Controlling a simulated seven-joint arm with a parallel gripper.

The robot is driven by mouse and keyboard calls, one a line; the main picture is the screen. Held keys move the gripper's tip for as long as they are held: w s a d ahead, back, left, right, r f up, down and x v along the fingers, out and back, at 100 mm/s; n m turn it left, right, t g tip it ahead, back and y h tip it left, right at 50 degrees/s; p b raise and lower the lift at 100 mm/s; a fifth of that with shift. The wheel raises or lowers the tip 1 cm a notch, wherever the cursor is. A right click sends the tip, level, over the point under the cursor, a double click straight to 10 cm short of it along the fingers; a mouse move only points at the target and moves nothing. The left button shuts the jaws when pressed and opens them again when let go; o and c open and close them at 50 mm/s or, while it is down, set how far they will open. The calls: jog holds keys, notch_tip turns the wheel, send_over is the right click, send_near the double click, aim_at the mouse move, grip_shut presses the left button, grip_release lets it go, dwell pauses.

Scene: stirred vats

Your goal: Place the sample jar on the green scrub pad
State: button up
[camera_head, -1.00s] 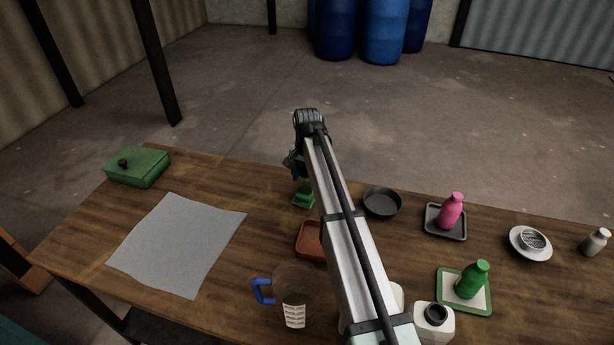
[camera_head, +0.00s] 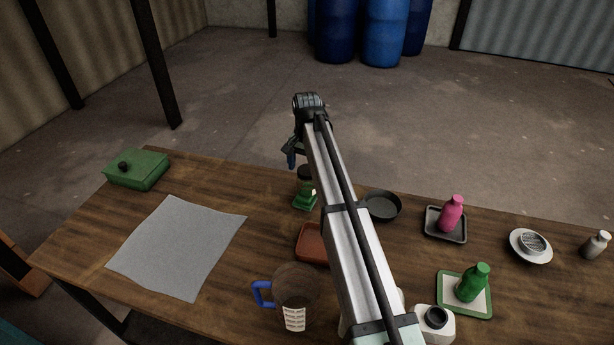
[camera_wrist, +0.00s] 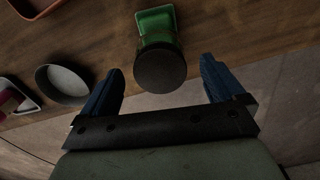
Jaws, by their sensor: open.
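The sample jar, with a round dark lid (camera_wrist: 161,70) and a greenish body, stands upright at the back of the table. Its lid also shows in the head view (camera_head: 305,172), just left of my arm. The green scrub pad (camera_wrist: 155,18) shows at its base, and also in the head view (camera_head: 303,203). The jar appears to rest on the pad, though its contact edge is partly hidden. My gripper (camera_head: 291,158) is open and empty, with its blue fingers (camera_wrist: 161,78) apart on either side of the lid, not visibly touching it.
A dark round pan (camera_head: 382,205) is right of the jar. A reddish-brown tray (camera_head: 312,243) and a jug with a blue handle (camera_head: 262,293) are nearer. A grey sheet (camera_head: 178,245) and green box (camera_head: 138,169) lie left. A pink bottle (camera_head: 451,213) stands right.

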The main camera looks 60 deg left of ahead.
notch_tip(320, 180, up, 7)
jog(key=shift+f, duration=0.1)
dwell(0.7)
